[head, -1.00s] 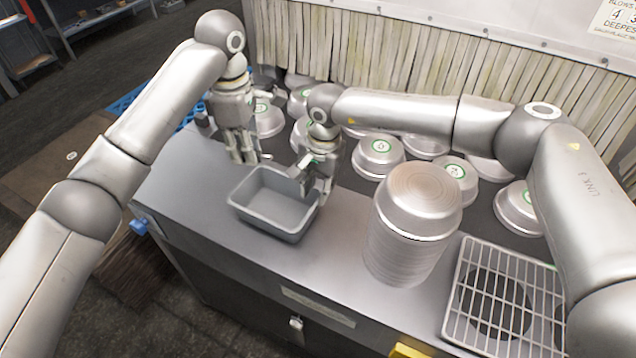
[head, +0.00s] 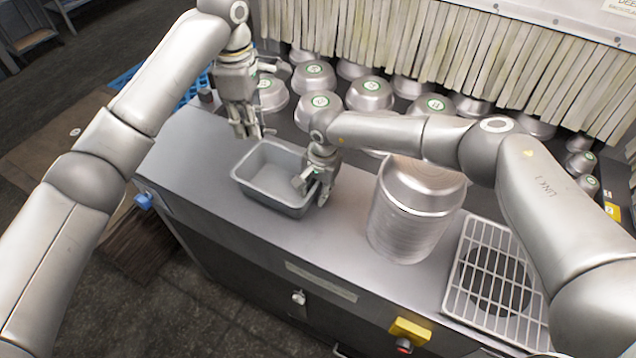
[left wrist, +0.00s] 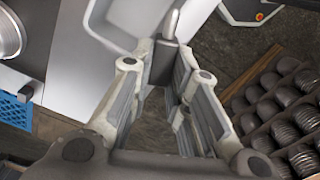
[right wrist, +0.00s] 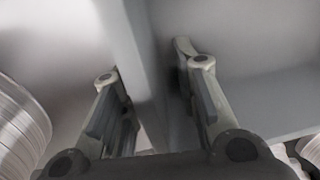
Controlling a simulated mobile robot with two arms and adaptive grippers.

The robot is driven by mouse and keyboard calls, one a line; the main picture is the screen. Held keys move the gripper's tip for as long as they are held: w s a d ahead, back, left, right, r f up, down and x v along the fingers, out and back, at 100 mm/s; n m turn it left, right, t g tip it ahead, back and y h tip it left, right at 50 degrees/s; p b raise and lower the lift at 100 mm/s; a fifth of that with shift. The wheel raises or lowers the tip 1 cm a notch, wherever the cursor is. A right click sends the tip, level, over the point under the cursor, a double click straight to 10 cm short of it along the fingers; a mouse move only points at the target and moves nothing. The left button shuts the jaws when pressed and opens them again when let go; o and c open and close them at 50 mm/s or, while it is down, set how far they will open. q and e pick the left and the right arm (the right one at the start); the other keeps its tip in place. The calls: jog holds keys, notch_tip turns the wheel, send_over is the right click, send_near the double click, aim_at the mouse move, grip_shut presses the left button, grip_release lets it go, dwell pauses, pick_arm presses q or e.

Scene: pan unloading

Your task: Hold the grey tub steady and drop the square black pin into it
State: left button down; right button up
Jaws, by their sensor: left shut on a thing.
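The grey tub (head: 243,183) stands upright on the steel counter. My right gripper (head: 312,190) is at its right wall, fingers pointing down. In the right wrist view the tub wall (right wrist: 136,60) runs between the open fingers (right wrist: 150,78), with a gap visible on at least one side. My left gripper (head: 245,130) is above and behind the tub's back-left rim. In the left wrist view its fingers (left wrist: 163,68) are shut on the square black pin (left wrist: 162,62), which looks dark grey with a paler rounded end. The pin is hard to make out in the head view.
A tall stack of metal pans (head: 408,215) stands right of the tub, close to my right forearm. A wire rack (head: 497,275) lies further right. Several upturned pans (head: 320,105) sit behind, before a strip curtain (head: 420,45). The counter front of the tub is clear.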

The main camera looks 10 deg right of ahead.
grip_shut()
pick_arm(q)
jog(key=w+d+f, duration=0.1)
jog(key=w+f, duration=0.2)
jog(key=f, duration=0.8)
jog(key=shift+w+d, duration=0.2)
jog(key=shift+w, duration=0.15)
dwell(0.3)
jog(key=c, duration=1.3)
grip_release()
